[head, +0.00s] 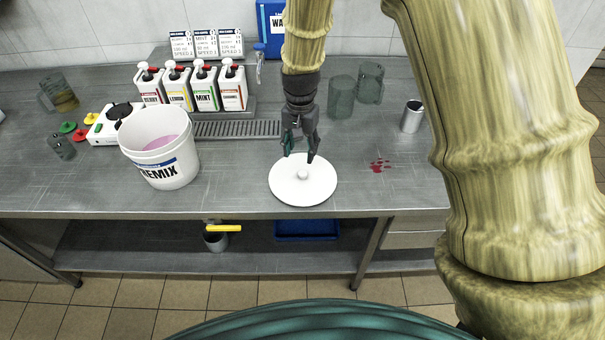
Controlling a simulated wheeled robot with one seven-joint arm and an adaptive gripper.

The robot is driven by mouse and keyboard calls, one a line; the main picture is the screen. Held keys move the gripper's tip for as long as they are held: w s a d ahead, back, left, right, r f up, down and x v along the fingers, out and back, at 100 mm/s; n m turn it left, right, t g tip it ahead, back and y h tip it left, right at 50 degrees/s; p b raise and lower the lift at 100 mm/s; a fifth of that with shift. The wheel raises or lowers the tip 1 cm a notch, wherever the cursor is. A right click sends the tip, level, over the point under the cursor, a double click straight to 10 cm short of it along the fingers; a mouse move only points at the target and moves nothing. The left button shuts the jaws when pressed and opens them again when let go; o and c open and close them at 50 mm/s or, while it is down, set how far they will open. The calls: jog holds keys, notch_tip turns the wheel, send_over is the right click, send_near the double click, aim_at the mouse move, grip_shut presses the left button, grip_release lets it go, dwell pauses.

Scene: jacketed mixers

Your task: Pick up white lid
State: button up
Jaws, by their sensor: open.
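The white lid (291,187) is a round flat disc with a small white knob (303,174) at its middle. It lies flat on the grey steel counter (235,188) near the front edge. My gripper (301,158) points down over the lid's far half, with its fingers apart. Nothing is held between the fingers.
A white PREMIX bucket (172,167) with pink liquid stands at left. Glasses (341,97) and a metal cup (412,116) stand at right, near a red spill (380,165). Counter beside the lid is clear.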

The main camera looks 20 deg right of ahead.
send_over(303, 173)
jog(key=f, duration=0.2)
jog(key=a+f, duration=0.1)
jog(key=f, duration=0.1)
jog(key=shift+w+p, duration=0.35)
jog(key=shift+w, duration=0.05)
jog(key=shift+s+d+f, duration=0.15)
jog(key=shift+s+f, duration=0.05)
jog(key=shift+s, duration=0.1)
jog(key=shift+d+f+p, duration=0.2)
jog(key=shift+f+p, duration=0.3)
jog(key=shift+f, duration=0.25)
jog(key=shift+d+f+p, duration=0.2)
jog(key=shift+f+p, duration=0.3)
jog(key=shift+f, duration=1.3)
jog(key=shift+c, duration=0.4)
grip_shut()
